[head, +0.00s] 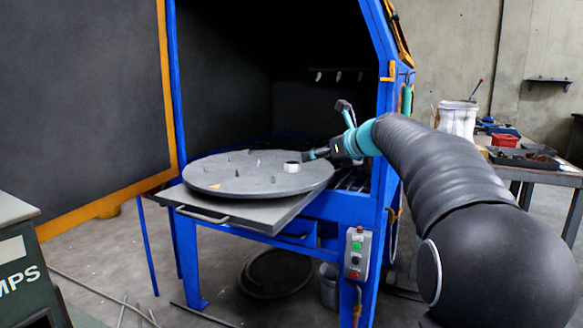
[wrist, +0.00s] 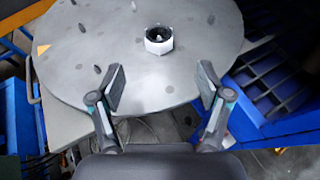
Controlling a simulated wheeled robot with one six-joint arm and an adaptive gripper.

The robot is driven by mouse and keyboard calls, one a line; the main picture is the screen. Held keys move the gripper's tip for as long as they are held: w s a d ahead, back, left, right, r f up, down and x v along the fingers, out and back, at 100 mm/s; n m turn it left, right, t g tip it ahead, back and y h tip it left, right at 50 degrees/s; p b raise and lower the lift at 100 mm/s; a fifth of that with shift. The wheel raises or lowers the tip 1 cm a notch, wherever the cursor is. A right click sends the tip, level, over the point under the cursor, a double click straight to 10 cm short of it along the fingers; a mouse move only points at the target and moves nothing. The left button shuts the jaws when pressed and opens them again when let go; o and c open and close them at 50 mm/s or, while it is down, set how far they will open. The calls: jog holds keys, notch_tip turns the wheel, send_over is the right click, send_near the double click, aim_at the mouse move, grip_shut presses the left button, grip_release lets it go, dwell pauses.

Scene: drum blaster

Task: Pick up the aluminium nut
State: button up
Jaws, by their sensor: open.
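The aluminium nut (head: 291,167) is a small silvery ring on the round grey turntable (head: 225,180), near its right side in the head view. In the wrist view the nut (wrist: 159,40) is a bright hexagonal piece with a dark hole, lying flat with a peg showing in the hole. My gripper (head: 308,156) is just right of the nut in the head view. In the wrist view my gripper (wrist: 160,80) has its fingers wide apart and empty, with the nut ahead of them and roughly centred. The fingers do not appear to touch the nut.
Several short pegs (head: 257,162) stand on the turntable. The blue cabinet frame (head: 382,150) rises beside my arm. A control box (head: 357,253) hangs on its front. A side table (head: 530,165) on the right holds a red bin (head: 505,140) and a white bucket (head: 457,118).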

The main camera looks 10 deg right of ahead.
aim_at(294, 162)
jog(key=x, duration=1.2)
jog(key=shift+f, duration=0.1)
jog(key=shift+s, duration=0.1)
jog(key=c, duration=1.2)
